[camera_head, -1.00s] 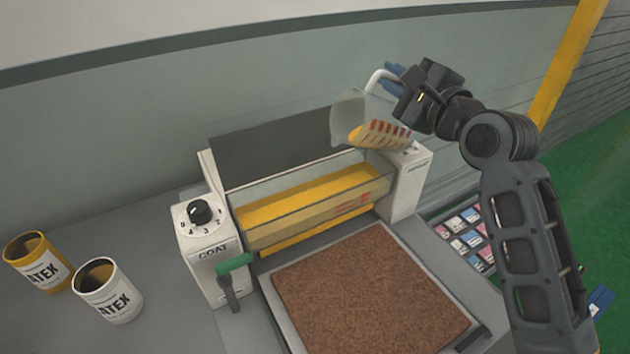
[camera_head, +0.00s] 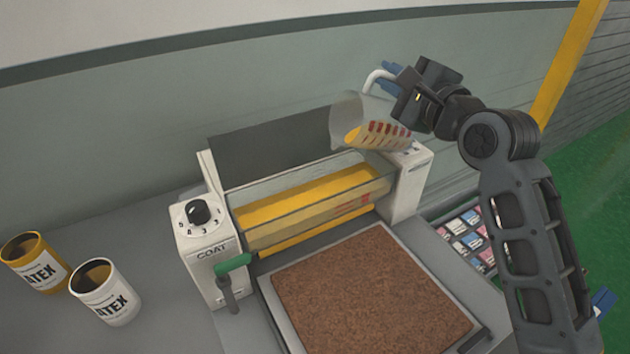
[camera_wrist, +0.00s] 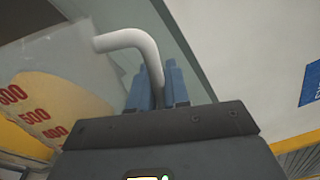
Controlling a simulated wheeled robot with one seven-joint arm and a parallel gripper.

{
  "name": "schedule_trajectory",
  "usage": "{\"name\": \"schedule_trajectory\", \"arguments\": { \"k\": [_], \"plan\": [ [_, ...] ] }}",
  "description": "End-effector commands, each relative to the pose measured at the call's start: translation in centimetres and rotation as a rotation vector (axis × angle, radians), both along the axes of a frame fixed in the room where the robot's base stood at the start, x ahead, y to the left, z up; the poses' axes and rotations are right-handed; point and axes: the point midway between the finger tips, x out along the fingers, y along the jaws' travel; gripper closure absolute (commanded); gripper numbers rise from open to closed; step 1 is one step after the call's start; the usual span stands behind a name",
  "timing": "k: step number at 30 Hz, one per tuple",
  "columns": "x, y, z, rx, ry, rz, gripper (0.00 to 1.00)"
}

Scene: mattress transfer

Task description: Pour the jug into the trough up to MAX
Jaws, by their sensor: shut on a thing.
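The clear jug (camera_head: 365,118) with red markings is tilted over the right end of the trough (camera_head: 312,204). Yellow liquid lies in its lower part. My gripper (camera_head: 388,72) is shut on the jug's white handle, which shows between the blue fingers (camera_wrist: 160,88) in the wrist view. The jug (camera_wrist: 60,85) also shows there with red numbers and yellow liquid. The trough is clear-walled and holds yellow liquid along its length. No separate falling stream is visible.
The trough sits between a left housing (camera_head: 212,245) with a dial and green-handled lever (camera_head: 233,264) and a right housing (camera_head: 412,180). A brown slab (camera_head: 375,290) lies in front. Two latex cans (camera_head: 104,292) stand at left. Coloured cards (camera_head: 468,235) lie at right.

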Motion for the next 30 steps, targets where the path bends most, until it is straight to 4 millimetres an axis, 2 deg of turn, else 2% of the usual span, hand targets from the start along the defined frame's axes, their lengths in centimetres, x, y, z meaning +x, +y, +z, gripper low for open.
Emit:
{"name": "schedule_trajectory", "arguments": {
  "k": [30],
  "plan": [
    [-0.30,0.50,0.14,-0.053,-0.032,0.001,1.00]
  ]
}}
